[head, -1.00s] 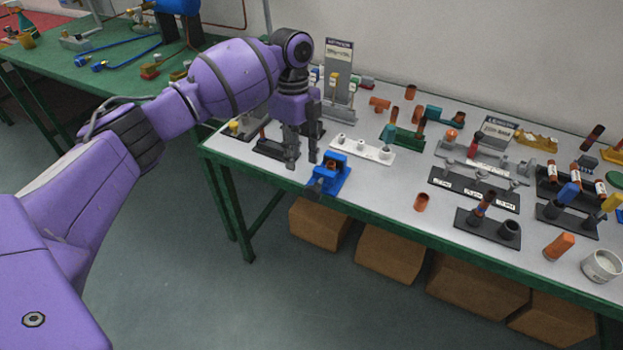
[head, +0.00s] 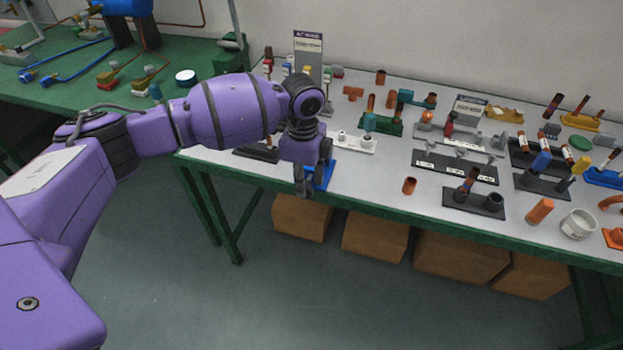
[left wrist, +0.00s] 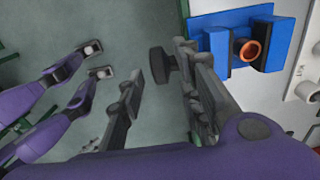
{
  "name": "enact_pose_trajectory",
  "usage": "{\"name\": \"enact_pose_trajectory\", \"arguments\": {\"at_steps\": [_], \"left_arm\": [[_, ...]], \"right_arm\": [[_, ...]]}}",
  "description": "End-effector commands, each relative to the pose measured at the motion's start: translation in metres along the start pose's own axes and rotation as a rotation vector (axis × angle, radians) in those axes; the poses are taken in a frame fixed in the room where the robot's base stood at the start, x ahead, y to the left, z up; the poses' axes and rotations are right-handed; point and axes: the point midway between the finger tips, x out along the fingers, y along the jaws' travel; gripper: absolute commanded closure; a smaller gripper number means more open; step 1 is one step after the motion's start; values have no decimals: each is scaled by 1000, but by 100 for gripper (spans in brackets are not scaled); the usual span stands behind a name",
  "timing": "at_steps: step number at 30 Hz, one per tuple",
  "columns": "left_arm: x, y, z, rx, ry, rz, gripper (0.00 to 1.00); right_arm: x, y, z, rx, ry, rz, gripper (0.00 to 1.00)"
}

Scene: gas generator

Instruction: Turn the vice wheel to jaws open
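The blue vice (head: 324,174) stands at the front edge of the grey table, mostly hidden behind my left gripper (head: 304,184) in the head view. In the left wrist view the vice (left wrist: 214,42) is at the upper right, with an orange-brown ring-shaped piece (left wrist: 249,50) upright in it. The dark vice wheel (left wrist: 160,64) sticks out on its left side. My left gripper (left wrist: 158,78) is open, its fingers on either side of the wheel in that view. The wheel looks close to the right finger; I cannot tell whether they touch. My right gripper is not in view.
A white block with fittings (head: 352,143) stands behind the vice, and a dark stand (head: 256,153) to its left. A loose copper piece (head: 409,186) lies to the right. Cardboard boxes (head: 374,234) stand under the table. The floor in front is clear.

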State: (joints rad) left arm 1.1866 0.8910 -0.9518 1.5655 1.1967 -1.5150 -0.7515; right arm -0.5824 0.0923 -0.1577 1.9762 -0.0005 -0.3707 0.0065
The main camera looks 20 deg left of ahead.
Motion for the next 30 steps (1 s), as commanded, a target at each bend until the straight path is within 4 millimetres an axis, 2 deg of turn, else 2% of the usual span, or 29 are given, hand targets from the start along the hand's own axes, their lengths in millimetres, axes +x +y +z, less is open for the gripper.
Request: {"name": "enact_pose_trajectory", "arguments": {"at_steps": [1,6,16,23,30], "left_arm": [[9,1,0,0,-1,4,68],[25,0,0,1,0,2,68],[28,0,0,1,0,0,68],[28,0,0,1,0,1,98],[29,1,0,1,5,2,100]], "right_arm": [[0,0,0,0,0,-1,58],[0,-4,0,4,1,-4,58],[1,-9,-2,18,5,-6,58],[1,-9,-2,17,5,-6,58],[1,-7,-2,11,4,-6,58]]}}
